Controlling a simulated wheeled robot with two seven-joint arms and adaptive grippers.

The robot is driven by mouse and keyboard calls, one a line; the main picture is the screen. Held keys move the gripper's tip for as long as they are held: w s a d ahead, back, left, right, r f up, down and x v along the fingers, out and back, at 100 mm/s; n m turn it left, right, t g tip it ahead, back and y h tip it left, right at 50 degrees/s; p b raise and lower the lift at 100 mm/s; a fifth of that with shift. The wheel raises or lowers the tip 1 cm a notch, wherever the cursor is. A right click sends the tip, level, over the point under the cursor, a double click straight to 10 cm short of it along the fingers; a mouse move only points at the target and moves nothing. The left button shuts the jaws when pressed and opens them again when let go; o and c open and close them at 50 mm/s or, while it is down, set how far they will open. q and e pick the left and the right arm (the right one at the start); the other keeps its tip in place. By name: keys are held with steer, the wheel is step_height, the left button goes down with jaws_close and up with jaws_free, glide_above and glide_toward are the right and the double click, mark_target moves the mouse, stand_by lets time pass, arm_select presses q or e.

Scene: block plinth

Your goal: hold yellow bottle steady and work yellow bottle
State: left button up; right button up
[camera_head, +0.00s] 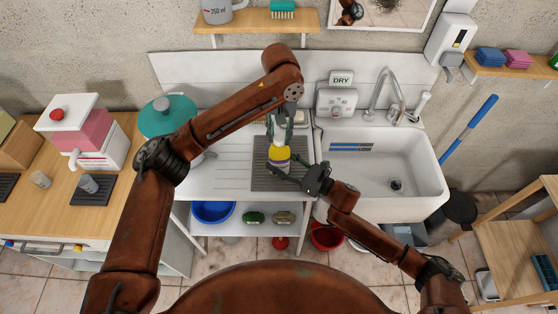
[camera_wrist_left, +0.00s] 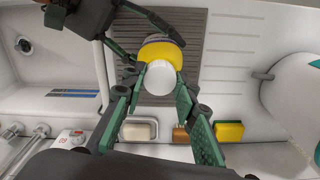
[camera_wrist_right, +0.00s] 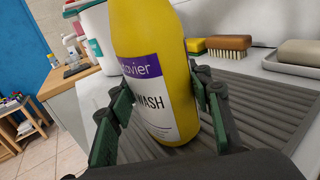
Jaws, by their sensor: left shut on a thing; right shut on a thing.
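The yellow bottle (camera_head: 279,155) stands upright on the grey ribbed mat (camera_head: 262,180) left of the sink. It has a white cap, seen from above in the left wrist view (camera_wrist_left: 160,78). Its purple and white label, reading "WASH", faces the right wrist view (camera_wrist_right: 158,95). My left gripper (camera_head: 280,130) comes down from above and is shut on the bottle's white cap. My right gripper (camera_head: 290,178) reaches in low from the right, its fingers on either side of the bottle's body, shut on it. The bottle's neck is partly hidden by the left fingers.
Behind the bottle are a soap dish (camera_wrist_left: 138,130), a brush (camera_wrist_left: 180,135) and a yellow sponge (camera_wrist_left: 229,131). The white sink (camera_head: 380,165) with a tap is on the right. A teal-lidded pot (camera_head: 168,115) stands on the left. The drainer between pot and mat has free room.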

arm_select(q)
steer(key=n, duration=0.4)
steer(key=shift+n, duration=0.3)
steer(key=shift+r, duration=0.1)
steer(key=shift+r, duration=0.4)
steer(key=shift+r, duration=1)
steer(key=shift+r, duration=0.2)
steer(key=shift+r, duration=1.85)
arm_select(e)
steer(key=o, duration=1.3)
